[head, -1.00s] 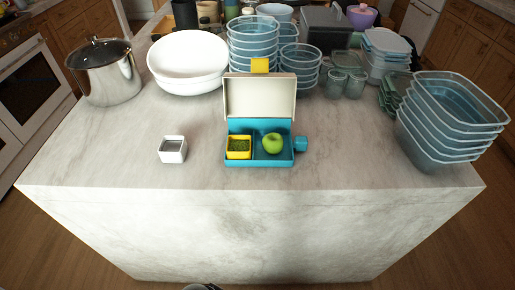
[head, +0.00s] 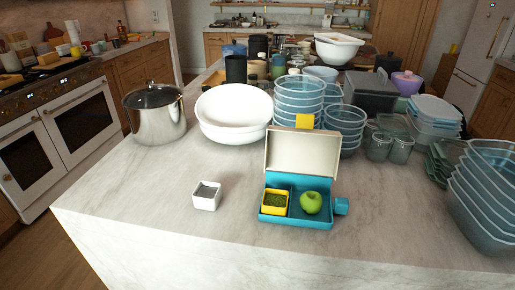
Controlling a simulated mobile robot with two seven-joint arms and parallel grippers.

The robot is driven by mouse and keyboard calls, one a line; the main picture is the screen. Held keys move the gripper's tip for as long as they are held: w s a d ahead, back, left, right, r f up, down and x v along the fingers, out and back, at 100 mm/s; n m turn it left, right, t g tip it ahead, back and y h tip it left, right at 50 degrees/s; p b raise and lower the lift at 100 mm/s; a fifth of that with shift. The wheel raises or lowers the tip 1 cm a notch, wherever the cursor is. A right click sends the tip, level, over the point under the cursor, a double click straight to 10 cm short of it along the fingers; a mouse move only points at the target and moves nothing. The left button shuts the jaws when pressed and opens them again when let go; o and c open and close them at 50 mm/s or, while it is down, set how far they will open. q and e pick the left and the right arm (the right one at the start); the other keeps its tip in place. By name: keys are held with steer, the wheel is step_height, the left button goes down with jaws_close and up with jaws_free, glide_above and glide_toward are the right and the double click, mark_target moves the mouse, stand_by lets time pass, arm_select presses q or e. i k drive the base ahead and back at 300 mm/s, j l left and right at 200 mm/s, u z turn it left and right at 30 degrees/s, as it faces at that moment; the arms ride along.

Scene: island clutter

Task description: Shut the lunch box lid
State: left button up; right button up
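The lunch box (head: 297,219) is a teal tray near the front edge of the marble island, in the middle of the head view. Its cream lid (head: 302,153) stands open, raised at the back, with a yellow latch (head: 305,121) at its top. A yellow cup of green bits (head: 274,202) is in the left compartment, and a green apple (head: 311,202) is in the right one. Neither of my grippers is in view.
A small white square dish (head: 206,196) stands left of the box. Behind are a steel pot (head: 156,118), white bowls (head: 233,113) and stacked clear containers (head: 298,95). Glass jars (head: 379,147) and a container stack (head: 487,205) stand to the right. The marble between pot and dish is clear.

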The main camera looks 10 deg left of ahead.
mark_target(289, 149)
steer(key=j+u, duration=0.75)
steer(key=i+j+u, duration=0.1)
steer(key=j+u, duration=0.15)
steer(key=u, duration=0.15)
steer(key=i+j+u, duration=0.85)
steer(key=j, duration=0.15)
steer(key=i+j+u, duration=0.45)
steer(key=i+z, duration=0.8)
steer(key=i+j+z, duration=0.2)
steer(key=i+z, duration=0.2)
steer(key=i+l+z, duration=0.15)
steer(key=i+z, duration=0.55)
steer(key=z, duration=0.15)
steer(key=i+z, duration=0.45)
steer(key=i+j+z, duration=0.2)
steer(key=z, duration=0.25)
steer(key=i+z, duration=0.15)
steer(key=z, duration=0.3)
steer(key=i+j+z, duration=0.15)
steer(key=z, duration=0.25)
steer(key=i+j+z, duration=0.15)
steer(key=z, duration=0.3)
steer(key=i+j+z, duration=0.15)
steer(key=z, duration=0.3)
steer(key=i+j+z, duration=0.2)
steer(key=z, duration=0.2)
steer(key=i+j+z, duration=0.15)
steer(key=z, duration=0.3)
steer(key=i+j+z, duration=0.1)
steer(key=j+z, duration=0.3)
